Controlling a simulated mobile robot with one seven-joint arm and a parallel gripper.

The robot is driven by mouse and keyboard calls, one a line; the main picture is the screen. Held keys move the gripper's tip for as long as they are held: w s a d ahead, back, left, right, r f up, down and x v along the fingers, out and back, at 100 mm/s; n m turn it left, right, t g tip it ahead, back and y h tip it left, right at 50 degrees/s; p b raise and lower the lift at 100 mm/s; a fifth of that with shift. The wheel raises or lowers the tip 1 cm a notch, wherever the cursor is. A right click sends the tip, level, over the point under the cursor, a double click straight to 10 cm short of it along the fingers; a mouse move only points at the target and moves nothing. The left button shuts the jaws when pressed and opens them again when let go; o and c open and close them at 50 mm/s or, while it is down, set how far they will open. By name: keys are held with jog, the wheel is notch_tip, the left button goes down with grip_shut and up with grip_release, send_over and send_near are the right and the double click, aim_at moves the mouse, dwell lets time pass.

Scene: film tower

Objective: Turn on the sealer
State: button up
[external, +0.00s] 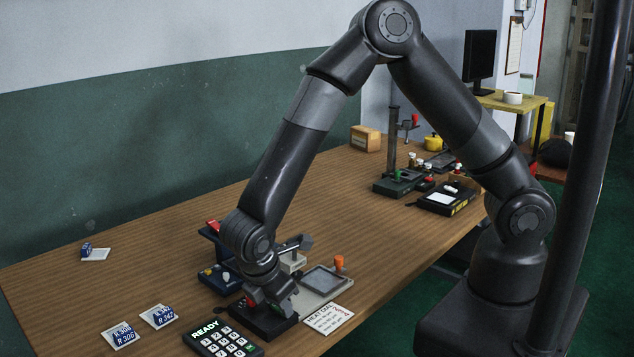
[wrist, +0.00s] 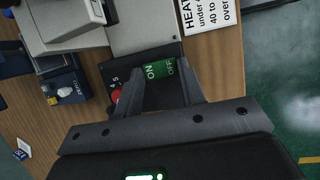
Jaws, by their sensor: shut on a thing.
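The sealer's black base (external: 271,322) sits near the table's front edge, beside a grey plate (external: 325,281) with an orange knob (external: 340,262). In the wrist view a green switch (wrist: 158,70) marked ON and OFF shows on the black base, with a red part (wrist: 116,96) left of it. My gripper (external: 274,303) is low over the black base. In the wrist view my gripper (wrist: 161,88) has one finger at each side of the green switch and is shut on it. The fingers hide parts of the switch, and its exact position cannot be told.
A keypad (external: 221,338) reading READY stands to the left. A heat log card (external: 328,319) lies to the right. A blue box (external: 220,279) stands behind the base. Small cards with blue blocks (external: 122,335) lie at the left. The table's middle is clear.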

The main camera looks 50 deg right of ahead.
jog(key=shift+w+n+g, duration=0.3)
jog(key=shift+g, duration=0.8)
jog(key=o, duration=1)
jog(key=shift+r, duration=0.15)
jog(key=shift+v, duration=5.25)
